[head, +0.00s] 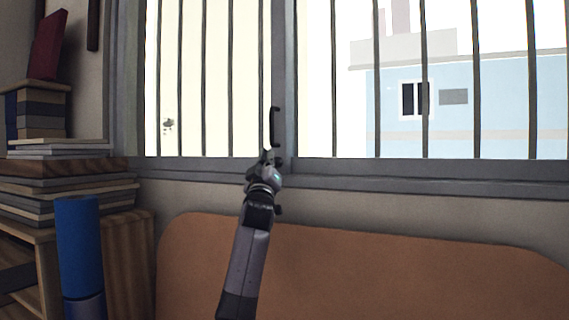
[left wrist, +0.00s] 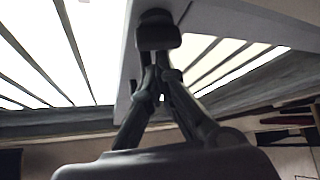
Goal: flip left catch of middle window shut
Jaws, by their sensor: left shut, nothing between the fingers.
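The barred window (head: 285,90) has a dark catch (head: 274,126) on its grey upright post, just above the bottom rail. The catch stands upright in the head view. My left gripper (head: 268,156) reaches up to the lower end of the catch, over the sill. In the left wrist view, its fingers (left wrist: 160,72) come together and are shut with nothing between them. Their tips are right at the dark end of the catch (left wrist: 158,36); I cannot tell whether they touch. My right gripper is not in view.
A brown rounded panel (head: 400,270) stands below the sill. At the left are stacked books (head: 60,185) on a wooden shelf and a blue cylinder (head: 79,245). Vertical bars (head: 376,80) cross the panes. The sill (head: 420,178) right of my gripper is clear.

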